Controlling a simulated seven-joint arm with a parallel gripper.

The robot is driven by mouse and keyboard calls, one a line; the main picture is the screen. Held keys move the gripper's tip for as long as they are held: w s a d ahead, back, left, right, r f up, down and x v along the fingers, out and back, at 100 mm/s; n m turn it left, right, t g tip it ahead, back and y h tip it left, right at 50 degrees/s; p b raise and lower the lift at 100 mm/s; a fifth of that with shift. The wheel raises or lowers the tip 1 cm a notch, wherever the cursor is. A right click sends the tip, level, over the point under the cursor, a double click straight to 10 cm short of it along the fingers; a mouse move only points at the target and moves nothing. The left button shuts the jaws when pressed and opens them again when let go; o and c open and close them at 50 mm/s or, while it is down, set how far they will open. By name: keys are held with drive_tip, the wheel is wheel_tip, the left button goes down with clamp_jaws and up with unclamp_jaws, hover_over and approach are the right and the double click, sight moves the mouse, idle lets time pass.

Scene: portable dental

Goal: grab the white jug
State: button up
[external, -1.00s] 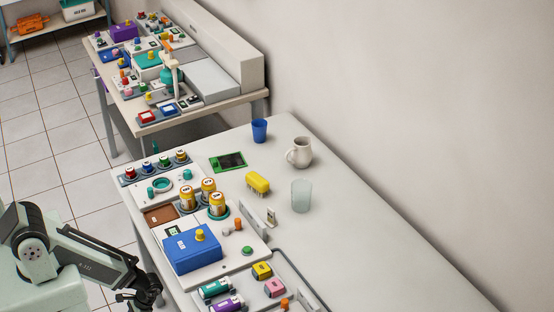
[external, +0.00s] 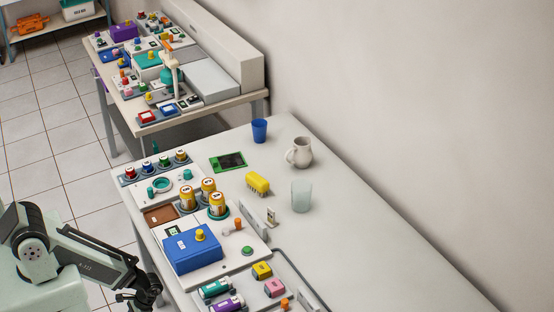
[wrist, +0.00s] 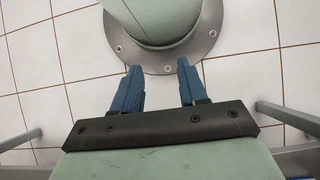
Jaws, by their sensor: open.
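The white jug (external: 299,152) stands upright toward the far end of the near table, with its handle on the left side in the external view. My gripper (external: 140,297) is low at the table's left edge, well away from the jug. In the wrist view my gripper (wrist: 160,86) shows two blue fingers spread apart with nothing between them. The jug is not in the wrist view.
A blue cup (external: 259,130) and a frosted glass (external: 301,197) stand near the jug. Jars and a blue box (external: 193,249) crowd the left side. The table's right side is clear.

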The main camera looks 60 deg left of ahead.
drive_tip(key=shift+c, duration=0.4)
drive_tip(key=shift+c, duration=1.2)
drive_tip(key=shift+w+d, duration=0.1)
